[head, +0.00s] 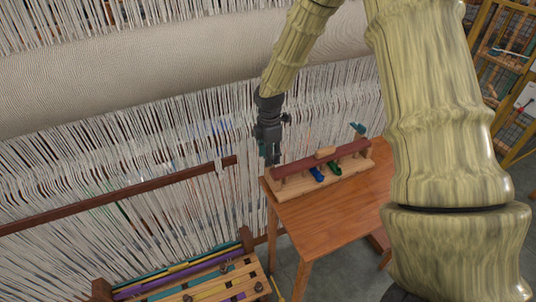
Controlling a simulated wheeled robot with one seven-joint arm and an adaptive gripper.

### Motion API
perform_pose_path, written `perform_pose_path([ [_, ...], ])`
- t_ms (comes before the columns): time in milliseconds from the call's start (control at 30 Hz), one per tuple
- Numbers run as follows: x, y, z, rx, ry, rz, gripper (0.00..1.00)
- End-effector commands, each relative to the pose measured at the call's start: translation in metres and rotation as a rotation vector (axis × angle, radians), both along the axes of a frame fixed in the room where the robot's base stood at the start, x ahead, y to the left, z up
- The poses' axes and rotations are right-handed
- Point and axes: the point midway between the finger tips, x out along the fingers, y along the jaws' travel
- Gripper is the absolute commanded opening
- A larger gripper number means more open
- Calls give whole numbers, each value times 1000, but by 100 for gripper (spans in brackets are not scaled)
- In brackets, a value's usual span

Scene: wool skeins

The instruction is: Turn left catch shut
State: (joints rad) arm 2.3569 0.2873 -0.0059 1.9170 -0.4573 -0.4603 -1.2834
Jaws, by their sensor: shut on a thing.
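A small wooden rack (318,182) with a dark red bar (345,152) across its top stands on the brown table. My gripper (271,157) points down at the left end of this bar, shut on what seems to be the left catch. The catch itself is hidden by the fingers, so I cannot tell its angle. A teal catch (358,128) sticks up at the bar's right end. A blue piece (317,174) and a green piece (335,168) sit under the bar.
A big loom with pale threads (70,165) and a cloth roll (140,82) fills the left and back. A slatted bench with coloured strips (190,283) stands at the lower left. The table's front (325,222) is clear. Yellow shelving (510,70) stands at right.

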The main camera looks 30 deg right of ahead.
Motion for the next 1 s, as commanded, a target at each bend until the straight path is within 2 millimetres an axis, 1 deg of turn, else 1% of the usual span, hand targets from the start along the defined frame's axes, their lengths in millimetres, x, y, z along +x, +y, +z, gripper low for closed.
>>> perform_pose_path([
  [267, 0, -1, 0, -1, -1, -144, 15],
  [1000, 1, -2, 1, -1, -2, -835, 15],
])
